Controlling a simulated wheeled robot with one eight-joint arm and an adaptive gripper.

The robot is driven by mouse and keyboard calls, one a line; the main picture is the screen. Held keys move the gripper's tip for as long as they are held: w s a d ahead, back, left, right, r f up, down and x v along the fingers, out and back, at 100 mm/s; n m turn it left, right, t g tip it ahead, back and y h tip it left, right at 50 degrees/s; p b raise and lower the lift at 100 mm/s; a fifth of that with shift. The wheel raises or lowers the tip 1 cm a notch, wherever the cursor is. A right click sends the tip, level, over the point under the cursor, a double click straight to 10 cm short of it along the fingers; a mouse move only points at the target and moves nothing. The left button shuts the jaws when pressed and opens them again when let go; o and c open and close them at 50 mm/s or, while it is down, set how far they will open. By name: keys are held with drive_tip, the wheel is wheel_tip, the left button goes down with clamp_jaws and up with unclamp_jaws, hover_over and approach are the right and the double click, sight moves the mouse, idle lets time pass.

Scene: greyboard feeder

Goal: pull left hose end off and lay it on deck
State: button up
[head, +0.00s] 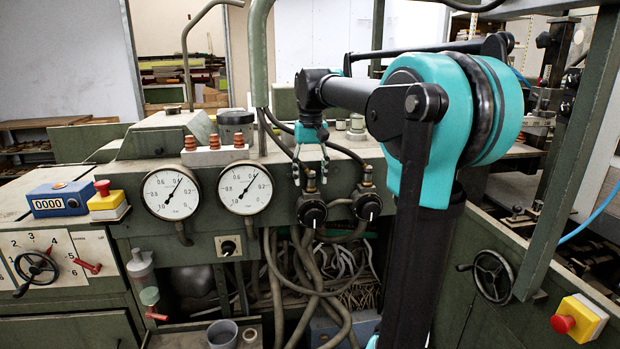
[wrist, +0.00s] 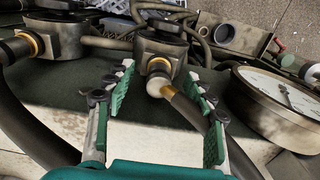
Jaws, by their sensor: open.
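Two dark valves with black knobs sit on the green machine front, the left valve (head: 311,211) and the right valve (head: 367,206). In the wrist view the left valve (wrist: 160,45) is central and the right valve (wrist: 55,36) is at the upper left. The left hose end (wrist: 169,91), with a brass collar and pale rounded fitting, sits at the left valve; its black hose (wrist: 200,122) runs to the lower right. My gripper (head: 311,174) points down above the left valve. Its fingers (wrist: 160,76) are open, one on each side of the fitting.
Two pressure gauges (head: 172,194) (head: 246,188) stand left of the valves. Loose hoses (head: 305,265) hang below. A grey cup (head: 222,334) stands at the lower left.

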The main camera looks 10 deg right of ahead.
sight(311, 171)
clamp_jaws()
drive_tip(key=shift+r, duration=0.2)
idle(0.3)
drive_tip(key=shift+r, duration=2.8)
